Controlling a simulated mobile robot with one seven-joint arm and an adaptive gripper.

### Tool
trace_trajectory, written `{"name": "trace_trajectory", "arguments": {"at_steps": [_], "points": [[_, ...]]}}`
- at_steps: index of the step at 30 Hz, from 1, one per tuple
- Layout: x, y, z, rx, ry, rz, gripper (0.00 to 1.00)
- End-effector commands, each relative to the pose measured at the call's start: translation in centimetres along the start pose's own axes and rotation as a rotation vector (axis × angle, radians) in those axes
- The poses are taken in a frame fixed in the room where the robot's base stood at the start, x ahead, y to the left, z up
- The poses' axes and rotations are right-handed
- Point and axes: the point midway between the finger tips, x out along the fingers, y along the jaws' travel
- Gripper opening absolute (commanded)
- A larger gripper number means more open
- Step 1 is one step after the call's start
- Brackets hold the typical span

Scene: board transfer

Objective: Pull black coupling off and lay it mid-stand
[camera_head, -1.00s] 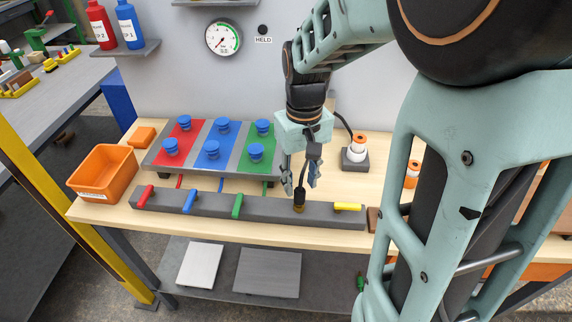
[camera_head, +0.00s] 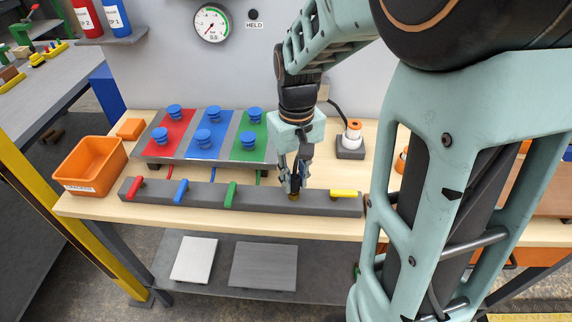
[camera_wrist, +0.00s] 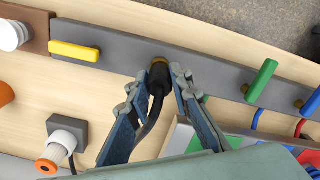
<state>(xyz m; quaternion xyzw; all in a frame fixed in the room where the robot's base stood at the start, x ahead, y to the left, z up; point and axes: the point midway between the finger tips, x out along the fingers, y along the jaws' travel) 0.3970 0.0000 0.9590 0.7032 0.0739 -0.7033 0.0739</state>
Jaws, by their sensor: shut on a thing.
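The black coupling (camera_wrist: 157,80) sits on a brass fitting (camera_wrist: 159,62) at the grey bar (camera_head: 262,198), with its black hose (camera_wrist: 146,128) trailing back between my fingers. My gripper (camera_head: 294,188) is down at the bar, just left of the yellow handle, and shut on the coupling. In the wrist view my gripper (camera_wrist: 158,84) has one finger on each side of it. In the head view the fingers mostly hide the coupling. The sloped stand (camera_head: 226,155) behind the bar has red, blue and green strips with several blue knobs.
Red (camera_head: 135,187), blue (camera_head: 181,191), green (camera_head: 231,193) and yellow (camera_head: 344,193) handles lie along the bar. A grey block with a white-and-orange cap (camera_head: 353,134) stands right of my gripper. An orange bin (camera_head: 90,166) is at the left. A gauge (camera_head: 211,23) hangs on the wall.

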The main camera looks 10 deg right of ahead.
Motion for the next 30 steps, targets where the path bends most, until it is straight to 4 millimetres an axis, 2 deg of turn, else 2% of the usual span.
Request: {"name": "trace_trajectory", "arguments": {"at_steps": [9, 30], "points": [[-0.2, 0.0, 0.0, 0.000, 0.001, 0.000, 0.00], [-2.3, 0.0, 0.0, 0.000, 0.001, 0.000, 0.00]]}}
